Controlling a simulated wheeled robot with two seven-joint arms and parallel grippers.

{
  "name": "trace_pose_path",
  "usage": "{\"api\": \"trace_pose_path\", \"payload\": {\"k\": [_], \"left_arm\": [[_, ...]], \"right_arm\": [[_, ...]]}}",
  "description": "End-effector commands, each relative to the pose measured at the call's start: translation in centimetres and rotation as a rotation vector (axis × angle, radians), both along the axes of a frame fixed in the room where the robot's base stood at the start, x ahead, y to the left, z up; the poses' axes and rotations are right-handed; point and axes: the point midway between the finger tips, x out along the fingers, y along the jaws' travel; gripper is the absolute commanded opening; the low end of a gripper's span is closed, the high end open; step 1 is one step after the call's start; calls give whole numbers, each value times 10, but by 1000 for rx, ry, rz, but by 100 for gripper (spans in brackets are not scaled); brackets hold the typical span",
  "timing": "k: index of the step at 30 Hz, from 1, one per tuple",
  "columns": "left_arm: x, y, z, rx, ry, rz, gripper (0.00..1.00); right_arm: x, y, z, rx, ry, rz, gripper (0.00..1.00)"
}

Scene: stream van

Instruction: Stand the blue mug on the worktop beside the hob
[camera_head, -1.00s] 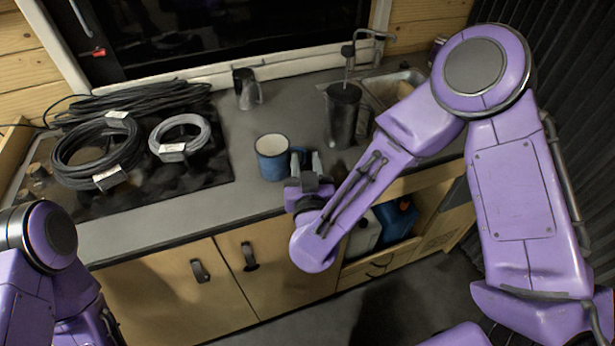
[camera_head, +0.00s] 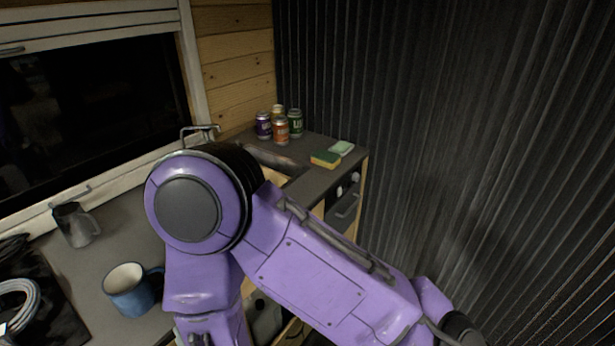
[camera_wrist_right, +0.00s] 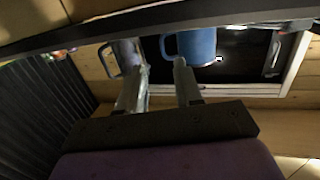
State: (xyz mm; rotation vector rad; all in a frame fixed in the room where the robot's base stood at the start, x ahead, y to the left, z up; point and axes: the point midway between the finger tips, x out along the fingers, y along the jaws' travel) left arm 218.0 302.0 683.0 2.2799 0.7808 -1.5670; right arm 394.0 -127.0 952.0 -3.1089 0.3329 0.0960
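The blue mug (camera_head: 128,292) stands upright on the grey worktop (camera_head: 90,262), its handle towards my right arm. The dark hob (camera_head: 52,312) shows only in part at the lower left, to the left of the mug with worktop between them. In the right wrist view the mug (camera_wrist_right: 198,46) is beyond the fingertips, its handle roughly in line with the space between them. My right gripper (camera_wrist_right: 158,76) is open and empty; whether a fingertip touches the mug cannot be told. In the head view it is mostly hidden at the bottom edge. My left gripper is out of view.
A metal jug (camera_head: 75,225) stands behind the mug by the window. Coiled cable (camera_head: 17,300) lies on the hob. Several cans (camera_head: 280,128) and a sponge (camera_head: 325,159) are on the far right counter. A dark ribbed wall (camera_head: 450,130) closes the right side.

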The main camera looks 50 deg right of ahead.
Motion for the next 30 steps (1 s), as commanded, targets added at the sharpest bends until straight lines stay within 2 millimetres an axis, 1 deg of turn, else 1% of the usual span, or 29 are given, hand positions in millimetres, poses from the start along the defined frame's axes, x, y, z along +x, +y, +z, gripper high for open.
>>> {"api": "trace_pose_path", "payload": {"k": [1, 2, 3, 5, 6, 7, 8, 9, 10, 12, 13, 15, 18, 30], "left_arm": [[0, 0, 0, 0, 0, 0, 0], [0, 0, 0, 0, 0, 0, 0], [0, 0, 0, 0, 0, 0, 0], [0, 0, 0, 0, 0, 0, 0], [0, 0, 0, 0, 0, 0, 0], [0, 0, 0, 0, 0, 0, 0], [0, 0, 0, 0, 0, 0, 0], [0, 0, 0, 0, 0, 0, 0], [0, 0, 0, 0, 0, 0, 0], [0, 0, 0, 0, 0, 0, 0], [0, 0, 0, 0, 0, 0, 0], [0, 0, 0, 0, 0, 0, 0], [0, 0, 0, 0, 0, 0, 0], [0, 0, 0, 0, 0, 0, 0]], "right_arm": [[2, -11, -26, 16, 77, 4, 35], [1, -19, -48, 36, 142, 7, 35], [-3, -34, -81, 69, 248, 5, 35], [-22, -62, -136, 134, 433, -27, 35], [-42, -82, -170, 180, 557, -65, 35], [-59, -97, -191, 212, 644, -101, 35], [-77, -111, -210, 243, 724, -140, 35], [-100, -128, -229, 278, 816, -196, 35], [-116, -139, -241, 300, 875, -237, 35], [-148, -159, -258, 338, 980, -318, 35], [-159, -165, -263, 349, 1011, -345, 35], [-173, -173, -268, 366, 1054, -386, 35], [-178, -176, -270, 374, 1068, -399, 35], [-176, -175, -269, 373, 1063, -394, 35]]}}
